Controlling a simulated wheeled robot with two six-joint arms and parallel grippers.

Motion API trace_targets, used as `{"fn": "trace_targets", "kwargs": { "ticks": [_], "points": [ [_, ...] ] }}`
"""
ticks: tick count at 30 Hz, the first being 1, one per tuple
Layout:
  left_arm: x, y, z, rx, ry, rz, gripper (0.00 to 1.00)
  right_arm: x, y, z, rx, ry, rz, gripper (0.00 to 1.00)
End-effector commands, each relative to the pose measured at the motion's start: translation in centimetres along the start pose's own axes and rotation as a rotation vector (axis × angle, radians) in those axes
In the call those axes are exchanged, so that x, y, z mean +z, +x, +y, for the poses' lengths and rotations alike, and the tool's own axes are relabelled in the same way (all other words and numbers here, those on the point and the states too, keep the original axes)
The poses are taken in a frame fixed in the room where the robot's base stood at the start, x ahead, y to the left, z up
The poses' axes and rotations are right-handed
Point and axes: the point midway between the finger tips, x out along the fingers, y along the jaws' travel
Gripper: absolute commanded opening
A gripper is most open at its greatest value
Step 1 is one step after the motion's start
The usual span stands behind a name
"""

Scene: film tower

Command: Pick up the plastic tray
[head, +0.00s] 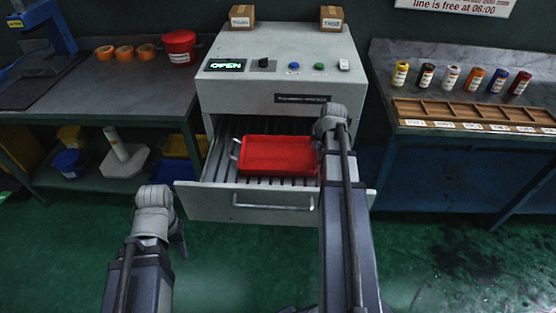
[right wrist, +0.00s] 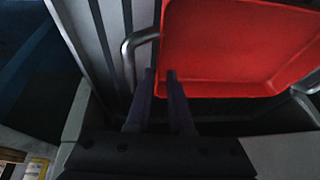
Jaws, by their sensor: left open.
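The red plastic tray (head: 268,156) lies in the open slatted drawer (head: 222,206) of the grey cabinet. A metal handle (head: 234,152) shows at its left end; my right arm covers its right end. My left gripper (head: 180,238) is open and empty, low in front of the drawer, apart from the tray.
The cabinet (head: 270,85) carries two small boxes and a green OPEN display. A left bench (head: 110,85) holds orange rings and a red tub (head: 179,48). A right bench (head: 460,75) holds several canisters and a divided wooden tray (head: 470,113). Green floor is clear in front.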

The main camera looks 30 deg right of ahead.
Motion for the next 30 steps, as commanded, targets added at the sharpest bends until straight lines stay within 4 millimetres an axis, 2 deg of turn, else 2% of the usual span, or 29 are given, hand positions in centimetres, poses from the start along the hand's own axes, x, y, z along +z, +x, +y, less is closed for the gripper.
{"fn": "trace_targets", "kwargs": {
  "ticks": [8, 18, 27, 30],
  "points": [
    [-0.1, 1.1, 0.1, 0.000, 0.000, 0.000, 0.47, 0.2, 1.1, 0.1, 0.000, 0.000, 0.000, 0.20],
    [-0.3, 4.8, 0.5, 0.000, 0.000, 0.000, 0.47, 0.5, 5.1, 0.4, 0.000, 0.000, 0.000, 0.20],
    [-0.3, 4.8, 0.5, 0.000, 0.000, 0.000, 0.47, 0.4, 5.1, 0.3, 0.000, 0.000, 0.000, 0.20],
    [-0.3, 4.8, 0.5, 0.000, 0.000, 0.000, 0.47, 0.4, 5.1, 0.3, 0.000, 0.000, 0.000, 0.10]
  ]
}}
